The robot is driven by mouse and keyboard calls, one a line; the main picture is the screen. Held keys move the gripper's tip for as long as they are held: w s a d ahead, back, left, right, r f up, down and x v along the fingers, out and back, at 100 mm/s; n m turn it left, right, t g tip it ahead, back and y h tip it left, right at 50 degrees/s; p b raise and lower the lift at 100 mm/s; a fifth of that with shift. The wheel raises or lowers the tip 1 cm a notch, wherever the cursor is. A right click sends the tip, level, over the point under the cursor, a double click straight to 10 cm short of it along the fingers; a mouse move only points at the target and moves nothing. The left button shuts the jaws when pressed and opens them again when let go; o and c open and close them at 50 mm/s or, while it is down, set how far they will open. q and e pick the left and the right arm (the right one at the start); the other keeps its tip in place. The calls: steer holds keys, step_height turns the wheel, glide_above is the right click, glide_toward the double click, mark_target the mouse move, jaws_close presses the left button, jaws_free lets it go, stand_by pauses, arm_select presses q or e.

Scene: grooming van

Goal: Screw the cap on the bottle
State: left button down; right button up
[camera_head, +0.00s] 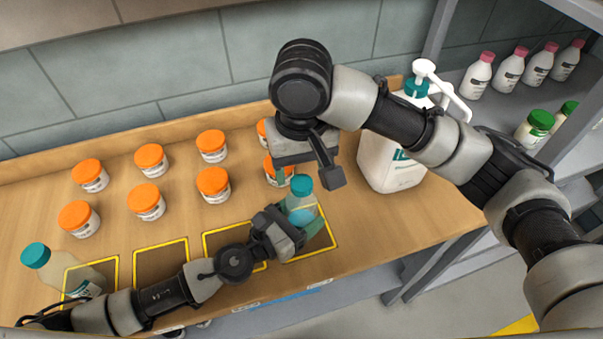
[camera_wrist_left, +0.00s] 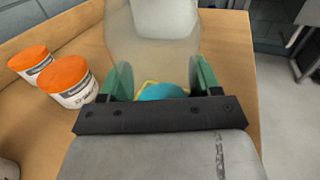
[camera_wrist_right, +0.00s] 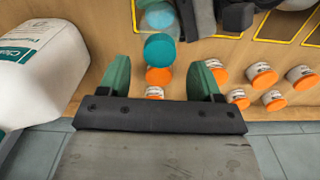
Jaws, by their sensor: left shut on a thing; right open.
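A clear bottle (camera_head: 301,207) with blue liquid stands at the right yellow-outlined square (camera_head: 326,247). Its teal cap (camera_head: 301,184) sits at the mouth; I cannot tell how tight it is. My left gripper (camera_head: 303,226) is shut on the bottle's body from the front left. In the left wrist view the bottle (camera_wrist_left: 150,38) is between the green fingers. My right gripper (camera_head: 304,177) is open and empty, close to the cap. In the right wrist view the cap (camera_wrist_right: 160,50) lies just beyond and between the open fingers (camera_wrist_right: 163,75).
Several orange-lidded jars (camera_head: 213,182) stand behind and to the left. A white pump jug (camera_head: 390,150) stands close right of the right gripper. Another teal-capped bottle (camera_head: 36,256) is at the far left. Small bottles (camera_head: 511,70) line a right shelf. The counter's right front is bare.

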steer(key=shift+r, duration=0.5)
steer(key=shift+c, duration=0.4)
steer(key=n, duration=0.3)
steer(key=shift+a+r+n, duration=0.15)
steer(key=shift+r+n, duration=0.15)
steer(key=n, duration=0.4)
steer(key=shift+a+r, duration=0.1)
steer(key=shift+r, duration=0.25)
steer(key=n, duration=0.4)
steer(key=shift+s+r, duration=0.1)
steer(key=shift+r, duration=0.2)
steer(key=n, duration=0.6)
steer(key=shift+r, duration=0.4)
steer(key=n, duration=0.5)
steer(key=shift+d+r+n, duration=0.25)
steer(key=shift+r+n, duration=0.05)
steer(key=shift+r, duration=0.05)
